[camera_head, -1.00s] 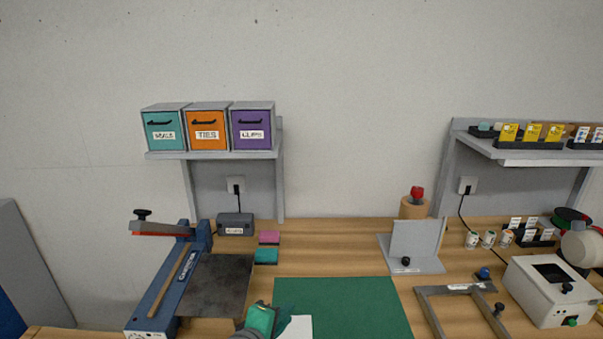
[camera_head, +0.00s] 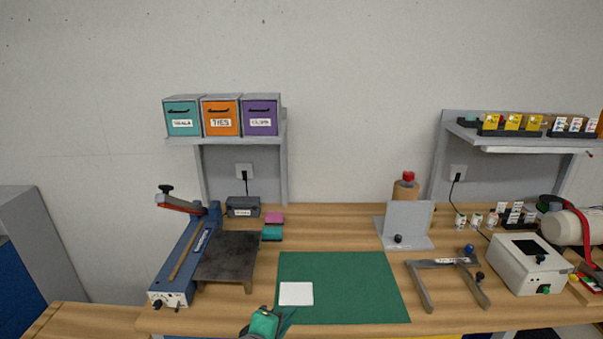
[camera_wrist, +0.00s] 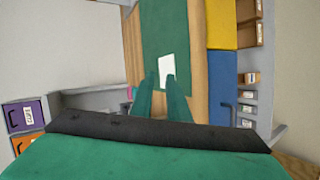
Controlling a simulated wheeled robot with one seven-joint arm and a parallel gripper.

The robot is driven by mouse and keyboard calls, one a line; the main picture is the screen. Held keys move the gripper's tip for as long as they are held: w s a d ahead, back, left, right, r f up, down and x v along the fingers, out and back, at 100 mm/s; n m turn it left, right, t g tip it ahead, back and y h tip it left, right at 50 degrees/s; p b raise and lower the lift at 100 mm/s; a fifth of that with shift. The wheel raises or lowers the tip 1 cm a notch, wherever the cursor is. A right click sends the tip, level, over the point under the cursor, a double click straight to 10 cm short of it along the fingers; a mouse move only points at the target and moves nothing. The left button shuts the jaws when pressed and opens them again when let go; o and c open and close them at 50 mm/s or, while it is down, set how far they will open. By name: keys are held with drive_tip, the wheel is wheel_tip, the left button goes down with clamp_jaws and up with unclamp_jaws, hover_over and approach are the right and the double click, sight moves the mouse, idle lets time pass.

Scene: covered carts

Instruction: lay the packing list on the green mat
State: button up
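The packing list, a small white sheet (camera_head: 296,293), lies flat on the left front part of the green mat (camera_head: 350,285), wholly inside its edges. My gripper (camera_head: 287,318) is just in front of the sheet, at the mat's front left corner, apart from it. In the wrist view the two green fingers (camera_wrist: 160,92) are spread with nothing between them. The white sheet (camera_wrist: 166,66) shows beyond their tips on the mat (camera_wrist: 165,25).
A blue sealer (camera_head: 180,265) with a dark plate (camera_head: 229,258) stands left of the mat. A grey bookend-like stand (camera_head: 408,222), a grey frame (camera_head: 448,264) and a white box machine (camera_head: 528,266) are to the right. Most of the mat is bare.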

drive_tip(key=s+f+m+t+y, duration=0.2)
drive_tip(key=s+f+m+y, duration=0.2)
drive_tip(key=s+f, duration=1.35)
drive_tip(key=s+d+r+m+t, duration=0.1)
drive_tip(key=s+m, duration=0.3)
drive_tip(key=s, duration=0.7)
drive_tip(key=s+d+r+m+t, duration=0.1)
drive_tip(key=s+m, duration=0.4)
drive_tip(key=s, duration=0.5)
drive_tip(key=shift+s+d+r+y, duration=0.35)
drive_tip(key=shift+d+r, duration=0.15)
drive_tip(key=shift+d, duration=0.4)
